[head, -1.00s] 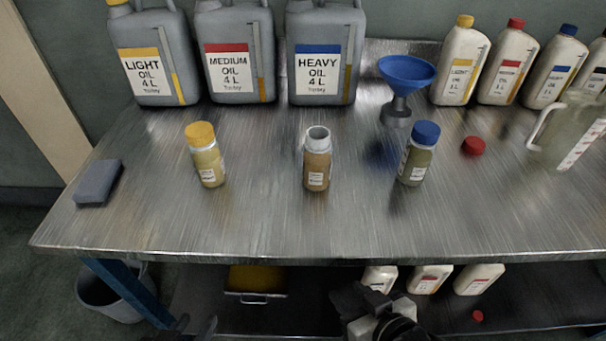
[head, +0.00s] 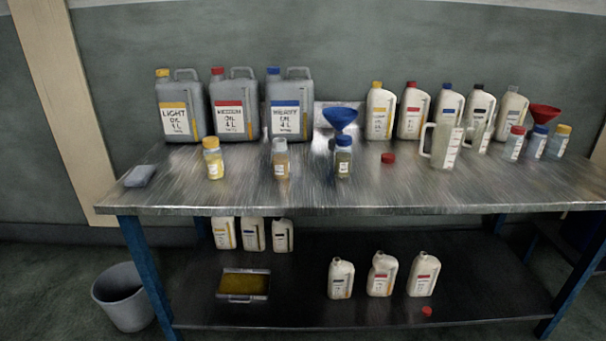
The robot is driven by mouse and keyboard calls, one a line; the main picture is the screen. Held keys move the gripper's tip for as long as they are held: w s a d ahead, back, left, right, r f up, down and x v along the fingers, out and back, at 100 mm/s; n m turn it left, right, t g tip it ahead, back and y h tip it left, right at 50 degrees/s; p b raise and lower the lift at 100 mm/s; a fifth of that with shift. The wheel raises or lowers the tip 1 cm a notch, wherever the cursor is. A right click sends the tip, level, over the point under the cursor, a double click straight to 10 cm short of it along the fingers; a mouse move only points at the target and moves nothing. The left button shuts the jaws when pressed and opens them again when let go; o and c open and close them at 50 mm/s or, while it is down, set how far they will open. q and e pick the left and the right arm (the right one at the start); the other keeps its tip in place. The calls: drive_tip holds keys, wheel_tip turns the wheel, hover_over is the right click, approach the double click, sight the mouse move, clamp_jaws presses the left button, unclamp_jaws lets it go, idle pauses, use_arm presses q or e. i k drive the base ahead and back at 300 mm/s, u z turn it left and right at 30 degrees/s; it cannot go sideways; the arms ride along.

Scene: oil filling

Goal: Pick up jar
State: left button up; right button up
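Three small jars stand upright in a row on the metal table. The left jar (head: 214,162) has a yellow lid and yellow contents. The middle jar (head: 281,162) is open at the top and holds brown contents. The right jar (head: 343,160) has a blue lid and dark greenish contents. More small jars with red, blue and yellow lids stand at the right, the red-lidded one (head: 514,145) leftmost. A loose red lid (head: 388,158) lies right of the blue-lidded jar. Neither of my grippers shows in the head view.
Grey oil canisters (head: 233,112) and white bottles (head: 410,115) line the table's back. A blue funnel (head: 340,118) and a clear jug (head: 440,150) stand before them. A grey block (head: 140,176) lies at the left. The table's front strip (head: 340,196) is clear; a bucket (head: 122,297) stands below.

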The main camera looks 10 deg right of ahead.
sight(279, 153)
drive_tip(key=z, duration=0.65)
drive_tip(key=i, duration=0.8)
